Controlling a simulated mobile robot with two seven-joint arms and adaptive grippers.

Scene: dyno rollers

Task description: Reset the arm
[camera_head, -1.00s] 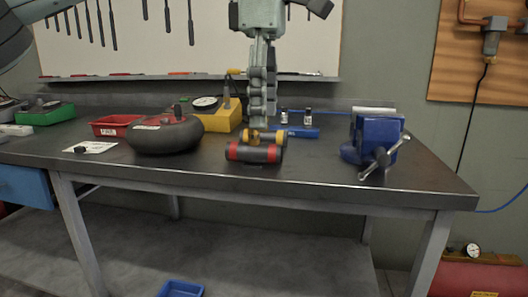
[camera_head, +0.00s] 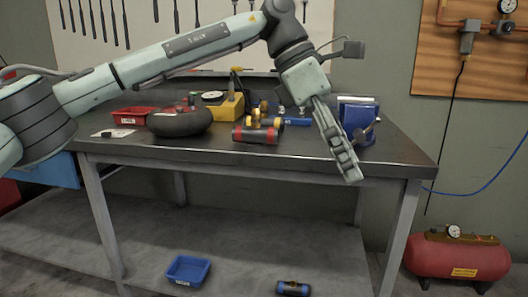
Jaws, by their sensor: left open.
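My left arm (camera_head: 185,55) comes in from the left and stretches across the view above the workbench. Its gripper (camera_head: 350,176) hangs tilted down to the right over the bench's front edge, left of the blue vise (camera_head: 357,115). The gripper is open and holds nothing that I can see; its fingers overlap edge-on. A red-and-black roller (camera_head: 256,135) lies on the bench to the left of the gripper, apart from it, with yellow parts just behind it. My right gripper is not in view.
The bench (camera_head: 230,155) also bears a black tyre-like ring (camera_head: 180,123), a red tray (camera_head: 131,117) and a yellow block (camera_head: 232,104). A blue bin (camera_head: 187,270) and a blue-and-black roller (camera_head: 293,288) are low down below the bench. A red air tank (camera_head: 458,256) stands at right.

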